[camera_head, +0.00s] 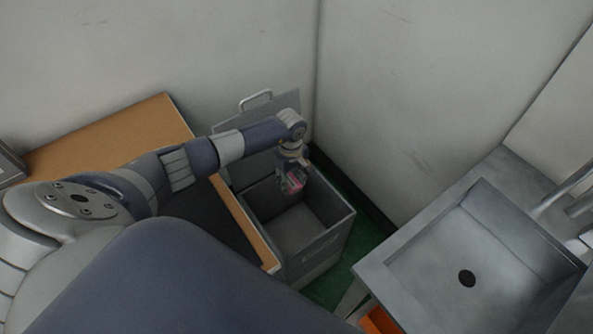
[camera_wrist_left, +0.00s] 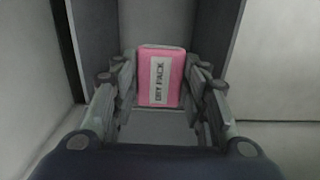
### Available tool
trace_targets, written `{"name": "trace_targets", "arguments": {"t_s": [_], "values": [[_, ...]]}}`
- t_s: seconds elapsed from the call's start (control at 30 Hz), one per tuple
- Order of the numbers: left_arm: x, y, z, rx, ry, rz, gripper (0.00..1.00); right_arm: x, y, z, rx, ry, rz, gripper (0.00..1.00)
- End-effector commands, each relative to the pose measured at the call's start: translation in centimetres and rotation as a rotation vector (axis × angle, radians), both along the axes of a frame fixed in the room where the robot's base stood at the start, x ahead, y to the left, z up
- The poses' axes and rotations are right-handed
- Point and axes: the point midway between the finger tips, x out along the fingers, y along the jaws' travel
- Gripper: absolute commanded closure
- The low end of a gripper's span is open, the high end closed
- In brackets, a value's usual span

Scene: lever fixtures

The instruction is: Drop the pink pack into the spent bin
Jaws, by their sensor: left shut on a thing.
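The pink pack (camera_wrist_left: 174,62), with a white label reading "DRY PACK", sits between the fingers of my left gripper (camera_wrist_left: 160,92) in the left wrist view. In the head view my left gripper (camera_head: 291,187) is shut on the pink pack (camera_head: 295,182), of which only a small part shows. The gripper hangs down over the opening of a grey open-topped bin (camera_head: 335,225). The bin's raised lid (camera_head: 240,115) with a handle stands behind it. Print on the bin's front is too small to read. My right gripper is not in view.
A wooden-edged table (camera_head: 120,130) stands left of the bin, partly under my arm. A metal sink (camera_head: 440,250) is at the right. Grey walls meet in a corner behind the bin. A strip of green floor (camera_head: 366,238) shows beside it.

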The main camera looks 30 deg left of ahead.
Motion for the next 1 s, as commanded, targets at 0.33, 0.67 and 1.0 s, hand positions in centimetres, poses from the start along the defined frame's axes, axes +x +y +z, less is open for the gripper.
{"name": "trace_targets", "arguments": {"t_s": [0.33,0.67,1.0], "values": [[-0.1,0.1,-2.9,0.0,-0.001,0.007,0.82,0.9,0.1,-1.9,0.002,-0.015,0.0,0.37],[0.0,0.1,-6.1,-0.001,-0.002,0.005,0.82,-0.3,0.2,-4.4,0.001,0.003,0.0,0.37],[0.0,0.1,-6.2,-0.001,-0.002,0.005,0.5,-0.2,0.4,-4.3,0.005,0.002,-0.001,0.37]]}}
